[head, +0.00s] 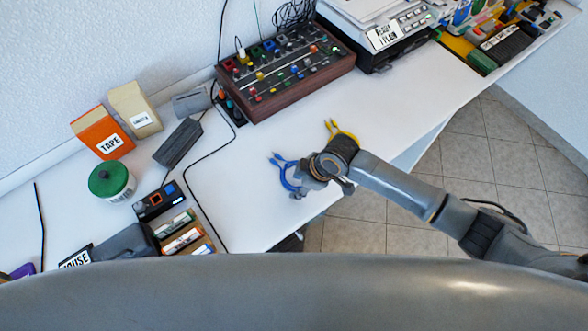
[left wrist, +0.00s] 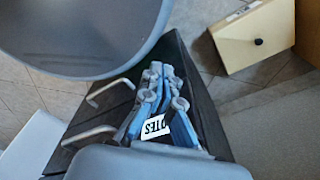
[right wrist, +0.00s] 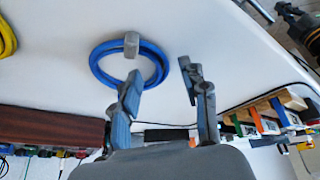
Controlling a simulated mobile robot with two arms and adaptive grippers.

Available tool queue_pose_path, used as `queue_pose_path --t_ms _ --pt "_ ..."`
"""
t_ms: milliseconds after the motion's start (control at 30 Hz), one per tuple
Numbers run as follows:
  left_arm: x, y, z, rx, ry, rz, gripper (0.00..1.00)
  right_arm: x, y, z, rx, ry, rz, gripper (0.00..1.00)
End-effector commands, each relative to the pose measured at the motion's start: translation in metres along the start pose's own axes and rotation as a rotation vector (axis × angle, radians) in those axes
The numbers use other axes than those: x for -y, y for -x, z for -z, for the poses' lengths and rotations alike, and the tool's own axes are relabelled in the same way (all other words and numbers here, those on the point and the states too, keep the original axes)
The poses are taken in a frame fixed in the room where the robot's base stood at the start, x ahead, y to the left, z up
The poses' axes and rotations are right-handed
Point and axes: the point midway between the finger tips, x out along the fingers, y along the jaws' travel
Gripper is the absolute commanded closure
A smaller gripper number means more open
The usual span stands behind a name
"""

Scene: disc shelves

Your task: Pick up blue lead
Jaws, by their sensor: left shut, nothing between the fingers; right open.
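The blue lead (head: 284,178) is a coil lying on the white table near its front edge, partly hidden by my right gripper in the head view. In the head view my right gripper (head: 320,175) is just right of the coil. My left gripper (left wrist: 166,88) is shut and empty, in front of a dark box with a partly covered label; the head view does not show it.
A yellow lead (head: 331,130) lies behind my right gripper. A wood-sided mixer (head: 285,72) and a printer (head: 390,45) stand at the back. The table between mixer and leads is clear.

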Motion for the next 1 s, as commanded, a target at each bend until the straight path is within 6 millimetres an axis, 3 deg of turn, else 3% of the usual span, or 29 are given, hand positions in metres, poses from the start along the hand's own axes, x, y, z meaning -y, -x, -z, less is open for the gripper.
queue_pose_path --t_ms 300,533,1000 --pt "0.0002 0.0003 0.0 0.0 0.0 0.0 1.0 0.0004 -0.0087 -0.0001 0.0 0.002 0.0 0.55" --pt "0.0002 0.0003 -0.0001 0.0 0.0 0.0 1.0 0.0003 -0.0085 -0.0003 0.0 0.001 0.0 1.0" --pt "0.0001 -0.0019 -0.0002 0.0 0.0 0.0 1.0 -0.0008 -0.003 0.0023 -0.001 0.001 -0.001 1.0"
